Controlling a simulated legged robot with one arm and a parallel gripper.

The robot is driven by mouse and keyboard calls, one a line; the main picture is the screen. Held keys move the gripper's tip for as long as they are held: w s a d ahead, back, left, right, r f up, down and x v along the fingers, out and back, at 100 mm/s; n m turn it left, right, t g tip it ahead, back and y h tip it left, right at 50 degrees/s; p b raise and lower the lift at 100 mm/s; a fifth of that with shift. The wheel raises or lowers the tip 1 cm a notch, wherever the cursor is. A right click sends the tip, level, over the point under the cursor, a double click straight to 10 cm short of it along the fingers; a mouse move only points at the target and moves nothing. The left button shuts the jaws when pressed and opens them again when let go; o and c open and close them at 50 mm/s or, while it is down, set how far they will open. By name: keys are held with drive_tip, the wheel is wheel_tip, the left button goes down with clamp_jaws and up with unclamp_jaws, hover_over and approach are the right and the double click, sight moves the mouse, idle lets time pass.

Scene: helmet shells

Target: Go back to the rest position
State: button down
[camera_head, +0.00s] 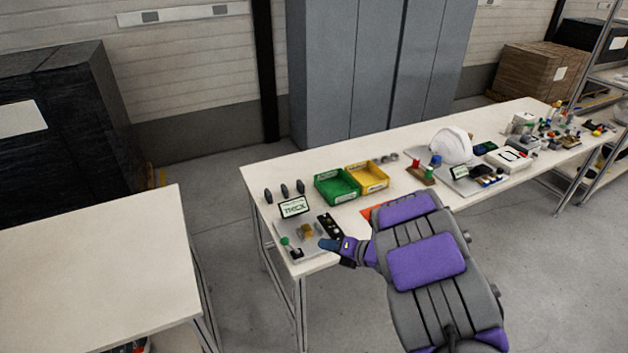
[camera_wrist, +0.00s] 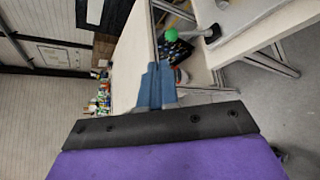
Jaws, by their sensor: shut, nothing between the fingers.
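My gripper (camera_head: 328,245) is at the near left end of the long table (camera_head: 290,160), beside the panel board with the small screen. My arm reaches in from the lower right. In the wrist view my gripper (camera_wrist: 158,72) shows two blue-grey fingers pressed together, with nothing between them. The green knob (camera_wrist: 171,34) of the board's joystick lies just past the fingertips in that view. In the head view the same green knob (camera_head: 285,241) is left of the gripper.
A green bin (camera_head: 337,187) and a yellow bin (camera_head: 367,177) stand on the long table. A white helmet shell (camera_head: 451,146) sits farther right. An orange sheet is partly hidden by my arm. A second table (camera_head: 100,260) stands at left, with a floor gap between.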

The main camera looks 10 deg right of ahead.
drive_tip(key=w+d+r+m+t+h, duration=0.1)
drive_tip(key=d+r+m+h, duration=0.35)
drive_tip(key=d, duration=0.25)
drive_tip(key=w+d+r+m+t+h, duration=0.1)
drive_tip(key=w+d+r+m+h, duration=0.1)
drive_tip(key=d+r+m+h, duration=0.4)
drive_tip(key=s+d+r+m+g+h, duration=0.1)
drive_tip(key=s+d+r+m+h, duration=0.2)
drive_tip(key=s+d+m, duration=0.3)
drive_tip(key=s+a+r+m+g, duration=0.1)
drive_tip(key=s+a+m+g, duration=0.15)
drive_tip(key=s+m, duration=0.55)
drive_tip(key=s+a+r+m+g, duration=0.15)
drive_tip(key=s+m+g, duration=0.25)
drive_tip(key=s, duration=0.8)
drive_tip(key=s+a+m+g+y, duration=0.1)
drive_tip(key=s+a+m+g, duration=0.1)
drive_tip(key=s+a, duration=0.4)
drive_tip(key=s+a+f+m+g+y, duration=0.1)
drive_tip(key=s+a, duration=0.5)
drive_tip(key=s, duration=0.8)
drive_tip(key=shift+a+m+g+y, duration=0.2)
drive_tip(key=shift+m+g+y, duration=0.55)
drive_tip(key=shift+m+g, duration=0.55)
